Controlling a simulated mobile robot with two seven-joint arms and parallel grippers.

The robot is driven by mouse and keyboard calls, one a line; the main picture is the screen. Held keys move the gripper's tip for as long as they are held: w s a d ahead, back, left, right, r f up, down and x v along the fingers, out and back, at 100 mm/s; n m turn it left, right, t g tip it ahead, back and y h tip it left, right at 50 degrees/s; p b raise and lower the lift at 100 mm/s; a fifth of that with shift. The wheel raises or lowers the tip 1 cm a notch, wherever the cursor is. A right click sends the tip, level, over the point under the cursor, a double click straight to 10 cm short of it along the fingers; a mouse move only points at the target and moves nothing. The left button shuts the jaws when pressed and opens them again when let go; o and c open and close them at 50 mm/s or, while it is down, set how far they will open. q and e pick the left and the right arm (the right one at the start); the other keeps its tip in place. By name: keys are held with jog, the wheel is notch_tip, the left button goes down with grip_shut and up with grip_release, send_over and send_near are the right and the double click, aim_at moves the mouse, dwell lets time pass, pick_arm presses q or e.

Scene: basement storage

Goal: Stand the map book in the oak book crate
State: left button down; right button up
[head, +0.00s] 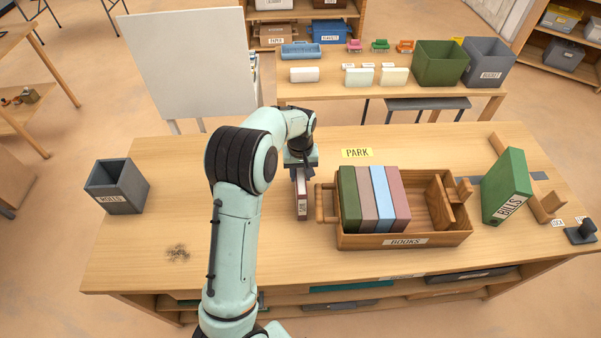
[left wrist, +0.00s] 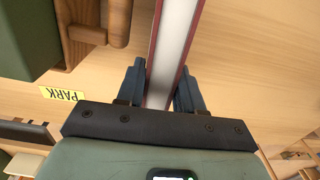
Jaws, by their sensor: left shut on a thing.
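The map book (head: 302,200) is a thin dark red book with a white label on its spine. It is upright in my left gripper (head: 301,170), just left of the crate. In the left wrist view the fingers (left wrist: 160,85) are shut on both covers of the book (left wrist: 176,45), its pale page edges between them. I cannot tell whether its bottom touches the table. The oak book crate (head: 405,241), labelled BOOKS, holds a green, a brown, a light blue and a mauve book standing at its left. Its right part, by a wooden divider (head: 444,200), has free room. My right gripper is out of view.
A green BILLS binder (head: 506,187) stands right of the crate by a wooden holder (head: 543,205). A grey bin (head: 117,187) stands at the table's left. A yellow PARK label (head: 357,153) lies behind the crate. The table between bin and arm is mostly clear.

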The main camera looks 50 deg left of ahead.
pick_arm(q)
jog(key=shift+f, duration=0.2)
jog(key=c, duration=0.7)
grip_release()
jog(key=shift+r, duration=0.1)
